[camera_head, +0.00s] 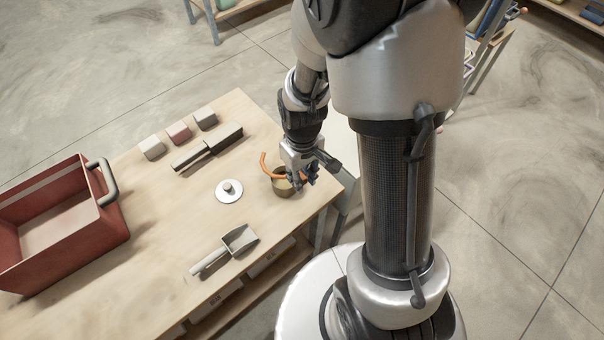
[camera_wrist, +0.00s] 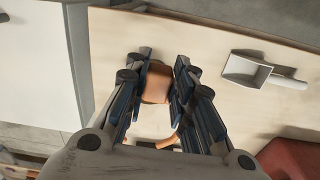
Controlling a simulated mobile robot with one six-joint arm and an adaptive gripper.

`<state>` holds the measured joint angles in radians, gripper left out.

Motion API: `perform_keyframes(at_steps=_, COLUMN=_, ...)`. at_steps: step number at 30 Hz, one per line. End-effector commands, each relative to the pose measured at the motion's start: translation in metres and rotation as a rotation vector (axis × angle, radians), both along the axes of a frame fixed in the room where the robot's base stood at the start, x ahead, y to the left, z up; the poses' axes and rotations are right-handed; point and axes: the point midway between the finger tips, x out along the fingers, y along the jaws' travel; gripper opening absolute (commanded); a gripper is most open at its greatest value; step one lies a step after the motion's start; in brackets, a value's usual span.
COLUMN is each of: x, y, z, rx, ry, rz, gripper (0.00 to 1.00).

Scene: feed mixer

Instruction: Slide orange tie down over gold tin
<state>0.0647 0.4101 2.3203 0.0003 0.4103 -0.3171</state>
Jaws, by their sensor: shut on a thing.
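The gold tin (camera_head: 283,188) stands upright near the right end of the wooden table. The orange tie (camera_head: 264,160) is a curved band at the tin's top, with one end sticking up past its left side. My gripper (camera_head: 302,179) is over the tin's right side, shut on the tie. In the wrist view the tin (camera_wrist: 157,86) shows between the fingers of my gripper (camera_wrist: 163,72), and part of the tie (camera_wrist: 166,142) shows lower down. My fingers hide the gripped part. I cannot tell whether the tie fully encircles the tin.
A round white lid with a knob (camera_head: 229,190) lies left of the tin. A grey scoop (camera_head: 238,240) is nearer the front edge. A dark brush-like tool (camera_head: 209,147) and several small blocks (camera_head: 178,132) lie behind. A red crate (camera_head: 70,235) stands at the left.

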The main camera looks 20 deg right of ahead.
Motion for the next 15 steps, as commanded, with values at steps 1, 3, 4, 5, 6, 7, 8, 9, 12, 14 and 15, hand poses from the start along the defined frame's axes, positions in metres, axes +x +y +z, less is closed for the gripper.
perform_keyframes(at_steps=1, x=0.0, y=0.0, z=-0.006, rx=0.0, ry=0.0, rz=0.0, gripper=0.03)
perform_keyframes(at_steps=3, x=0.0, y=0.0, z=-0.011, rx=0.0, ry=0.0, rz=0.0, gripper=0.03)
perform_keyframes(at_steps=4, x=0.0, y=0.0, z=-0.013, rx=0.0, ry=0.0, rz=0.0, gripper=0.03)
perform_keyframes(at_steps=5, x=0.0, y=0.0, z=-0.015, rx=0.0, ry=0.0, rz=0.0, gripper=0.03)
perform_keyframes(at_steps=6, x=0.0, y=0.0, z=-0.018, rx=0.0, ry=0.0, rz=0.0, gripper=0.03)
perform_keyframes(at_steps=7, x=0.0, y=0.0, z=-0.02, rx=0.0, ry=0.0, rz=0.0, gripper=0.03)
perform_keyframes(at_steps=8, x=0.0, y=0.0, z=-0.023, rx=0.0, ry=0.0, rz=0.0, gripper=0.03)
perform_keyframes(at_steps=9, x=0.0, y=0.0, z=-0.025, rx=0.0, ry=0.0, rz=0.0, gripper=0.03)
perform_keyframes(at_steps=12, x=0.0, y=0.0, z=-0.032, rx=0.0, ry=0.001, rz=0.0, gripper=0.03)
perform_keyframes(at_steps=14, x=0.0, y=0.0, z=-0.037, rx=0.0, ry=0.001, rz=0.0, gripper=0.03)
perform_keyframes(at_steps=15, x=0.0, y=0.0, z=-0.039, rx=0.0, ry=0.001, rz=0.0, gripper=0.03)
